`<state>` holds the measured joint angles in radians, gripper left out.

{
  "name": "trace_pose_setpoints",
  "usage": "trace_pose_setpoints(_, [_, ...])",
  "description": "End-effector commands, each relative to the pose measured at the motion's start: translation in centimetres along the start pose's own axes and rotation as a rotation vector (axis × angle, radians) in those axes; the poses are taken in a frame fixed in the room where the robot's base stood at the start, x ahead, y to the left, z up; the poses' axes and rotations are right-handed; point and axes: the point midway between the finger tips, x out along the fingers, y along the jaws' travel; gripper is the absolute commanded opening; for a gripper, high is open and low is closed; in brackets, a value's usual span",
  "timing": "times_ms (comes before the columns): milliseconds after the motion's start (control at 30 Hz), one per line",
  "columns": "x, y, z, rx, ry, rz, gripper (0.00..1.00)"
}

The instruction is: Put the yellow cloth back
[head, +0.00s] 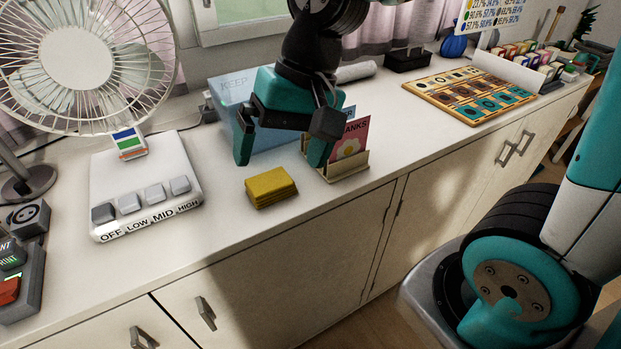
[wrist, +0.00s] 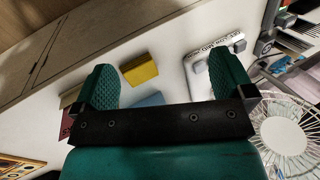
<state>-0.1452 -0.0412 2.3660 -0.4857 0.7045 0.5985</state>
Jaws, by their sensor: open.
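The yellow cloth (head: 271,187) is a small folded block lying on the white counter, between the fan's base and a card holder. It also shows in the wrist view (wrist: 140,70), between my two fingers and beyond their tips. My gripper (head: 281,155) is open and empty above the counter, just behind the cloth in the head view. Its fingers are apart and do not touch the cloth. A pale blue bin (head: 231,103) marked "KEEP" stands behind my gripper, which hides part of it.
A card holder (head: 345,168) with a "THANKS" card stands close beside the right finger. A fan (head: 148,185) with labelled buttons is at the left. A wooden board with tiles (head: 470,95) lies to the right. The counter's front strip (head: 225,235) is clear.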

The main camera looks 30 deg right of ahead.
Motion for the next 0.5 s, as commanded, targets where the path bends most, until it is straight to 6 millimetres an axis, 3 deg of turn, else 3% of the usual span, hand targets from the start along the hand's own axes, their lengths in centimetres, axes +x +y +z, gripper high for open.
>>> trace_pose_setpoints(33, [-0.4,-0.4,2.3,-0.165,0.005,0.0,0.99])
trace_pose_setpoints(100, [-0.6,-0.5,4.9,-0.374,0.005,0.002,0.99])
trace_pose_setpoints(200, [-0.7,-0.5,7.4,-0.587,0.005,0.003,0.99])
trace_pose_setpoints(333, [-0.7,-0.2,8.8,-0.72,0.003,0.004,0.99])
trace_pose_setpoints(500, [-0.7,-0.1,9.0,-0.738,0.002,0.004,0.99])
